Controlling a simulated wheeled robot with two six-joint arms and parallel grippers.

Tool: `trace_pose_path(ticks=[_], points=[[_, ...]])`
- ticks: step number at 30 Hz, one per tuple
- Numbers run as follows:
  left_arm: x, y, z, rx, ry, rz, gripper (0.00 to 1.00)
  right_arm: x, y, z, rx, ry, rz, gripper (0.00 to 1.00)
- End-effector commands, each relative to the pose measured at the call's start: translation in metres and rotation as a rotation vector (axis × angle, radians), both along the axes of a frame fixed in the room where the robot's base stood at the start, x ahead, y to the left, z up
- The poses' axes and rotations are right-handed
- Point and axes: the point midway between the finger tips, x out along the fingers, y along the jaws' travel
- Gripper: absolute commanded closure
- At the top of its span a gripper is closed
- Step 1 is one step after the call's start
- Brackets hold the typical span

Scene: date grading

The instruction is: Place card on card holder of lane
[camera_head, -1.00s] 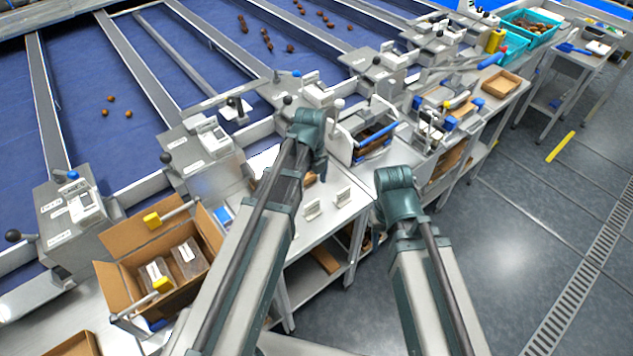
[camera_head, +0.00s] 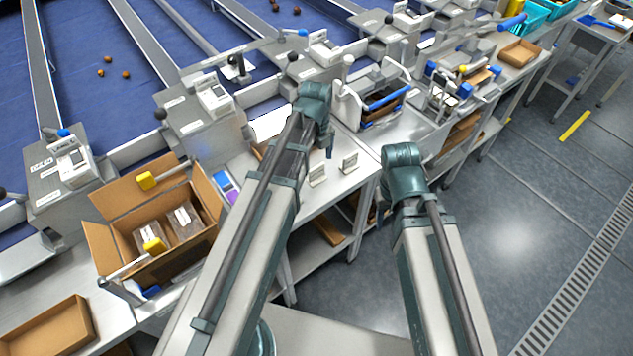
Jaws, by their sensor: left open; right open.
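Two small white upright pieces stand on the grey bench right of my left arm, one nearer (camera_head: 318,176) and one farther (camera_head: 349,163). I cannot tell whether they are cards or holders. A flat white sheet-like thing (camera_head: 270,123) lies behind my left arm, partly hidden by it. A small white piece (camera_head: 233,67) is fixed near the end of a lane divider; it may be a card holder. My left arm crosses the bench with its elbow above the lane ends. My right arm is over the bench's front edge.
An open cardboard box (camera_head: 112,250) with packed containers stands at left, and a shallow brown tray (camera_head: 52,328) lies below it. Weighing machines (camera_head: 200,120) line the blue lanes. A blue-handled sealer (camera_head: 385,102) stands behind the arms.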

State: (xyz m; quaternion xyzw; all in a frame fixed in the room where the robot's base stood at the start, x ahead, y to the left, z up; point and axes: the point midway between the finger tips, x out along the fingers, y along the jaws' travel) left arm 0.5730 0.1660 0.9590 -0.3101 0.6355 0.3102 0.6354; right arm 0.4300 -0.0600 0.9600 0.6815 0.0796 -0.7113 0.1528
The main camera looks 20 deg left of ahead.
Motion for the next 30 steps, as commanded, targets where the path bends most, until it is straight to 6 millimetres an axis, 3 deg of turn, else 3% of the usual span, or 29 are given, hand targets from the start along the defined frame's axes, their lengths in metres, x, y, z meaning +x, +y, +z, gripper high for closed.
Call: trace_pose_path(ticks=[1, 11, 24, 30], points=[[0.000, 0.000, -0.009, 0.000, 0.000, 0.000, 0.00, 0.000, 0.000, -0.009, 0.000, 0.000, 0.000, 0.50], [0.000, 0.000, -0.014, 0.000, 0.000, 0.000, 0.00, 0.000, 0.000, -0.014, 0.000, 0.000, 0.000, 0.50], [0.000, -0.001, -0.061, 0.000, 0.000, 0.000, 0.00, 0.000, 0.000, -0.061, 0.000, 0.000, 0.000, 0.50], [0.000, -0.001, -0.061, 0.000, 0.000, 0.000, 0.00, 0.000, 0.000, -0.061, 0.000, 0.000, 0.000, 0.50]])
